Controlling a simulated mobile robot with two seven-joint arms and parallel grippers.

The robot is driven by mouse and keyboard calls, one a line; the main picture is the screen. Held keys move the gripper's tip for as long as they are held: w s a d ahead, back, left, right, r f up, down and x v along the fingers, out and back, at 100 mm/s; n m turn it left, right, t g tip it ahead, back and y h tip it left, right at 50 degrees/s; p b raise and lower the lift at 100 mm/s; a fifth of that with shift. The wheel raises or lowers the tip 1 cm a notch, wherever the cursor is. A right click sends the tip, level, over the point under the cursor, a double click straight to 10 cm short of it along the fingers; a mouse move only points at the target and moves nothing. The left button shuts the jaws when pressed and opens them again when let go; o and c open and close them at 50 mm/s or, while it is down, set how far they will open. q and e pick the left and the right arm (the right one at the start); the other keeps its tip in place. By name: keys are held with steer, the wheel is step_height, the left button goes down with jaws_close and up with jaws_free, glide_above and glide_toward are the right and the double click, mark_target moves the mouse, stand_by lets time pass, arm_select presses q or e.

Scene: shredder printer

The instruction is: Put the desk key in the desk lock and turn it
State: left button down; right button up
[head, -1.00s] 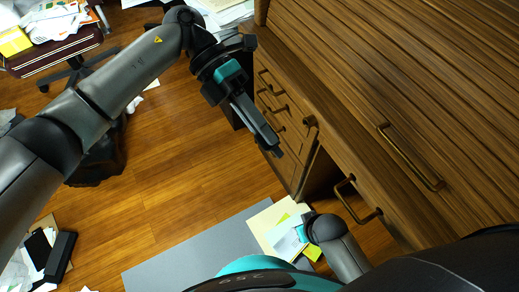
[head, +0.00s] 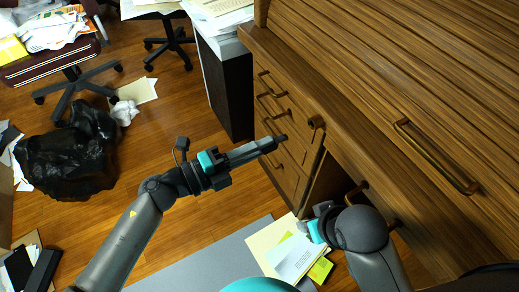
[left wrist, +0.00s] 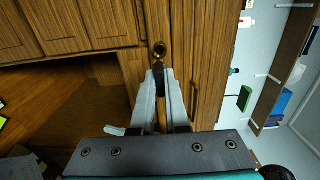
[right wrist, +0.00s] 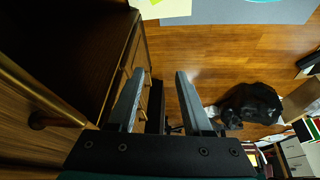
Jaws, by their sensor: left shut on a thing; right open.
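My left gripper (head: 283,138) reaches in from the left, its fingertips close to the desk's front in the head view. In the left wrist view it (left wrist: 159,72) is shut on a small dark thing, apparently the desk key (left wrist: 159,82), mostly hidden between the fingers. The round brass desk lock (left wrist: 159,50) is on the wood just beyond the fingertips, roughly in line with them; I cannot tell whether the key touches it. My right gripper (right wrist: 158,80) is open and empty beside the desk front, low down.
The wooden desk (head: 400,70) with drawers and brass handles (head: 435,157) fills the right. Papers (head: 285,250) lie low near my right gripper. A black bag (head: 68,155) and a wheeled chair (head: 75,85) stand left. Open floor lies between.

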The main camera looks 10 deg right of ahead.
mark_target(283, 137)
arm_select(q)
steer(key=shift+a, duration=0.1)
stand_by(0.3)
steer(key=shift+p+x, duration=0.3)
steer(key=shift+x, duration=2.6)
arm_select(e)
steer(key=shift+f, duration=0.6)
arm_select(q)
steer(key=shift+p, duration=0.3)
arm_select(e)
steer(key=shift+r, duration=0.3)
arm_select(q)
steer(key=shift+w+d, duration=0.15)
steer(key=shift+d, duration=0.25)
steer(key=shift+x, duration=1.25)
steer(key=c, duration=0.8)
jaws_free()
steer(key=shift+c, duration=0.2)
